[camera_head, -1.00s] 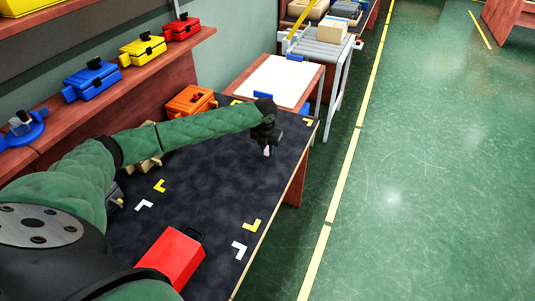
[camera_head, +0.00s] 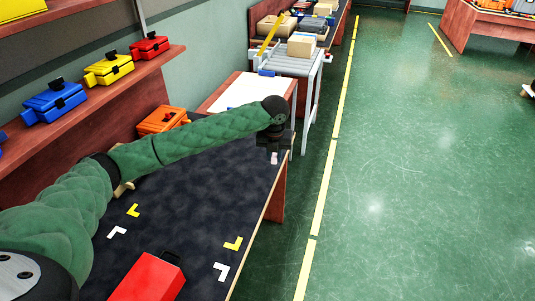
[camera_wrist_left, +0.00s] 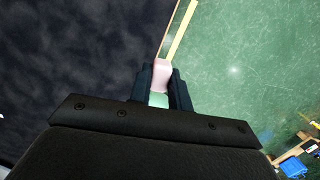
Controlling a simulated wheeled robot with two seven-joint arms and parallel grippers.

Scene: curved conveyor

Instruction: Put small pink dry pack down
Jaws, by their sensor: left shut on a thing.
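The small pink dry pack (camera_wrist_left: 161,74) is between the two fingers of my left gripper (camera_wrist_left: 163,88) in the left wrist view. A pale green part shows at its near end. In the head view my left gripper (camera_head: 274,150) is above the right edge of the dark table (camera_head: 195,215), with the pack (camera_head: 274,158) a small pale shape below it. The gap between pack and table top cannot be judged. My right gripper is not in view.
A red box (camera_head: 150,278) stands at the table's near end, and an orange case (camera_head: 163,119) at its far left. White and yellow corner marks lie on the table. A white-topped table (camera_head: 247,92) and a conveyor (camera_head: 290,62) stand beyond. The table's middle is clear.

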